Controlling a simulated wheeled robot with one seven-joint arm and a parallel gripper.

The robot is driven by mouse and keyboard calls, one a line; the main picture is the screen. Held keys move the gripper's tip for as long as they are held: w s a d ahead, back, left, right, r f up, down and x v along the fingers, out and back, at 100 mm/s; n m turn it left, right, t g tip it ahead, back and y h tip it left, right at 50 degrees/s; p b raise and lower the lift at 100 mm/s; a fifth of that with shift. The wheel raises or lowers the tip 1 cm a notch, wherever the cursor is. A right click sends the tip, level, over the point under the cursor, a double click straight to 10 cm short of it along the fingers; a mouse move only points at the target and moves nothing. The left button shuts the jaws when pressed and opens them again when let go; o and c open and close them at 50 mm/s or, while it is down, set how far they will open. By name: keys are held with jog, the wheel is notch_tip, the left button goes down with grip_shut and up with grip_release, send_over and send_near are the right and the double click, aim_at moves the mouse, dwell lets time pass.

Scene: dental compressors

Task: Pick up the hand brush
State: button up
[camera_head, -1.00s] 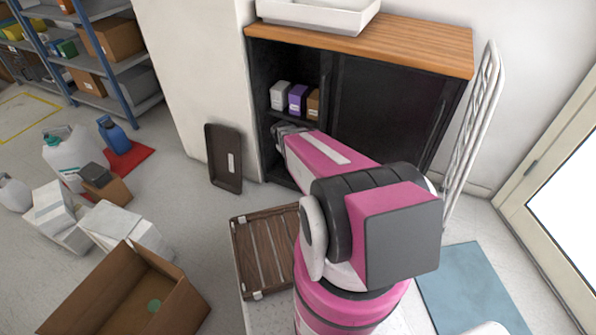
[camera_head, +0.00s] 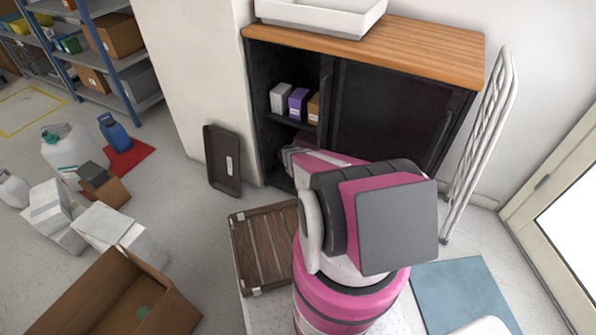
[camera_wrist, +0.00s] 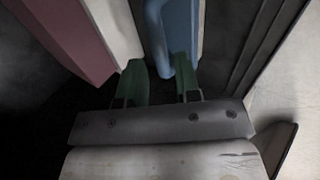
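No hand brush can be made out for certain. In the wrist view, a blue piece with a curved, handle-like bar (camera_wrist: 160,40) stands ahead of my gripper (camera_wrist: 160,80). I cannot tell whether it is the hand brush. The two green fingers are apart, with the bar's lower end showing between them; I cannot tell whether they touch it. In the head view, my arm reaches into the open left side of the dark cabinet (camera_head: 388,120), below the shelf with small boxes. The fingertips are hidden there.
A dark red block (camera_wrist: 62,35) and a pale panel stand left of the fingers. White, purple and brown boxes (camera_head: 298,101) sit on the shelf above. A dark tray (camera_head: 222,160) leans beside the cabinet. A wooden crate (camera_head: 262,245) and a folded ladder (camera_head: 480,145) are nearby.

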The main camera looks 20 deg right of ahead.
jog(key=x, duration=0.5)
jog(key=shift+w, duration=0.1)
grip_shut()
notch_tip(320, 180, up, 10)
dwell(0.6)
jog(key=shift+c, duration=2.1)
grip_release()
grip_shut()
